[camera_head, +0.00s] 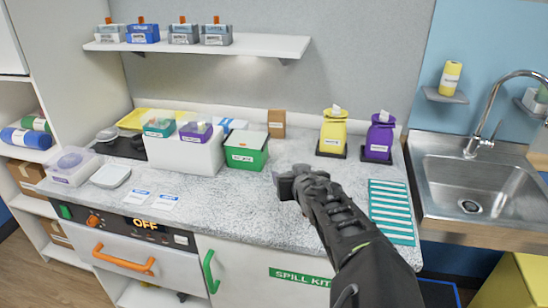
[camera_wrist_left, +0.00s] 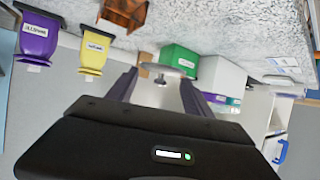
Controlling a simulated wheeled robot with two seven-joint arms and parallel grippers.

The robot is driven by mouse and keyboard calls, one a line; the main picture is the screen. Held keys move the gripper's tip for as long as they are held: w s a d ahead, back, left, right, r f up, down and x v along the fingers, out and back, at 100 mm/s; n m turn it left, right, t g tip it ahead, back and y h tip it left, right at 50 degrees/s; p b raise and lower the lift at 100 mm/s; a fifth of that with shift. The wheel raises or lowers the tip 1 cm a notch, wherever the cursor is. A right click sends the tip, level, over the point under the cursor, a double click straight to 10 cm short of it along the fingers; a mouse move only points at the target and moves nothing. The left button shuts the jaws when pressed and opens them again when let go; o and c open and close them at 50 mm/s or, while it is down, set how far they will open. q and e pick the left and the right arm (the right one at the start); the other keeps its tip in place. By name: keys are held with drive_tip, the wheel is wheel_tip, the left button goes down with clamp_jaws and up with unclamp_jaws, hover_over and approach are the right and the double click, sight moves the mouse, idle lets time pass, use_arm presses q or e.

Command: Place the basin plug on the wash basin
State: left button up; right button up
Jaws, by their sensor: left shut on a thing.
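The wash basin (camera_head: 463,180) is a steel sink set in the counter at the right of the head view, with a dark drain (camera_head: 470,206) in its floor. My left gripper (camera_head: 287,184) is over the middle of the counter, well to the left of the basin. In the left wrist view its two fingers (camera_wrist_left: 160,88) are shut on a small pale grey disc with a stem, which looks like the basin plug (camera_wrist_left: 163,71). In the head view I cannot make out the plug at the gripper. My right gripper is not in view.
A teal-striped mat (camera_head: 391,211) lies between the gripper and the basin. A green box (camera_head: 246,152) is at the left. A curved tap (camera_head: 490,110) rises behind the basin.

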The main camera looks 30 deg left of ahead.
use_arm(q)
drive_tip(key=d+f+m+t+h, duration=0.1)
drive_tip(key=d+f+m+h, duration=0.2)
drive_tip(key=d, duration=0.1)
drive_tip(key=d+f+m+t+h, duration=0.1)
drive_tip(key=d+f+m+h, duration=0.2)
drive_tip(key=d, duration=0.2)
drive_tip(key=d+f+m+t+h, duration=0.1)
drive_tip(key=d+f+m+h, duration=0.1)
drive_tip(key=d+f+h, duration=0.1)
drive_tip(key=shift+d+m+t, duration=0.4)
drive_tip(key=shift+d, duration=0.4)
